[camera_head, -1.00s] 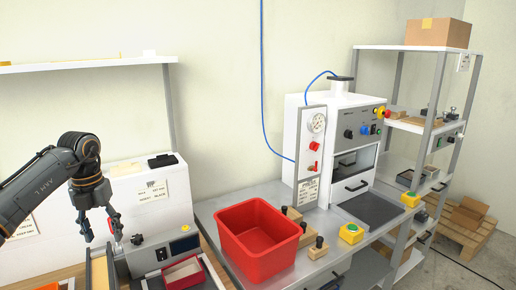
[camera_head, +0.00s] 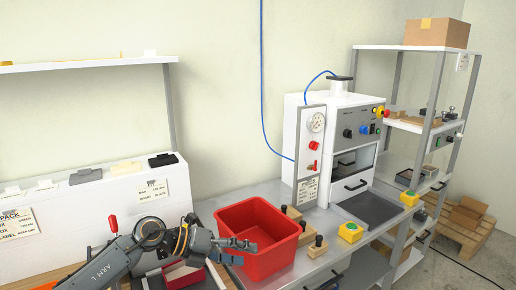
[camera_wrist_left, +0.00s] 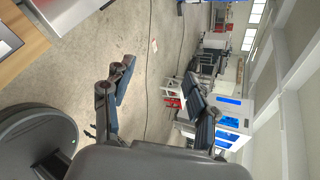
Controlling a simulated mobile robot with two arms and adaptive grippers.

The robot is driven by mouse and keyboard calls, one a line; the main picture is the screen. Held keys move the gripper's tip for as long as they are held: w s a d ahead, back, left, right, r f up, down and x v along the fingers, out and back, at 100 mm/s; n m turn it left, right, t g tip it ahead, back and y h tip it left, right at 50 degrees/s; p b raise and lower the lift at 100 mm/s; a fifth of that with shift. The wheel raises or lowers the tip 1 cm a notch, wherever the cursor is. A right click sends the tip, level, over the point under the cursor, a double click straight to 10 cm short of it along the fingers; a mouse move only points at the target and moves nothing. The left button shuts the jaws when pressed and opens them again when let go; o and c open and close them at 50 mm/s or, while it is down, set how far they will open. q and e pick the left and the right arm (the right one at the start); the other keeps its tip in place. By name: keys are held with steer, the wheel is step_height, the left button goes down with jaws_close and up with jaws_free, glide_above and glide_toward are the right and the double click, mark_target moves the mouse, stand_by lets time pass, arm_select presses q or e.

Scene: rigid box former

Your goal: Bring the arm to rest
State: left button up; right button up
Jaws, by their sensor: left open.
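My left arm (camera_head: 120,258) reaches in from the lower left, low and stretched to the right. My left gripper (camera_head: 246,252) points right and overlaps the lower left part of the red bin (camera_head: 270,262) in the head view; I cannot tell whether it touches it. In the left wrist view the two fingers of the gripper (camera_wrist_left: 158,82) stand wide apart with only floor and distant equipment between them. It holds nothing. My right gripper is not in view.
A white press machine (camera_head: 335,150) stands on the metal table behind the red bin. Wooden blocks with dark knobs (camera_head: 318,250) and a yellow button box (camera_head: 350,233) sit to the bin's right. A small red-rimmed box (camera_head: 183,275) lies partly behind my arm.

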arm_select(q)
step_height(320, 180, up, 7)
steer(key=s+d+n+t+h, duration=0.3)
steer(key=n+t+h, duration=0.1)
steer(key=n+t, duration=0.75)
steer(key=s+a+f+n+t+y, duration=0.25)
steer(key=a+f+n+y, duration=0.85)
steer(key=a+n+y, duration=0.55)
steer(key=s+a+f+n+g, duration=0.2)
steer(key=s+f+n+g, duration=0.45)
steer(key=s+f, duration=0.6)
steer(key=s+f+n+g, duration=0.15)
steer(key=s+g, duration=0.25)
steer(key=s, duration=0.5)
steer(key=s+f+g, duration=0.3)
steer(key=s+g, duration=0.1)
steer(key=s, duration=0.5)
step_height(320, 180, down, 27)
steer(key=s+a+f+g, duration=0.1)
steer(key=s+f, duration=0.6)
steer(key=s, duration=0.1)
steer(key=s+a+f+g, duration=0.1)
steer(key=s+a+f, duration=0.1)
steer(key=s+f, duration=0.6)
steer(key=shift+s+a+f+m, duration=0.3)
steer(key=shift+s+m, duration=0.1)
steer(key=shift+s, duration=0.3)
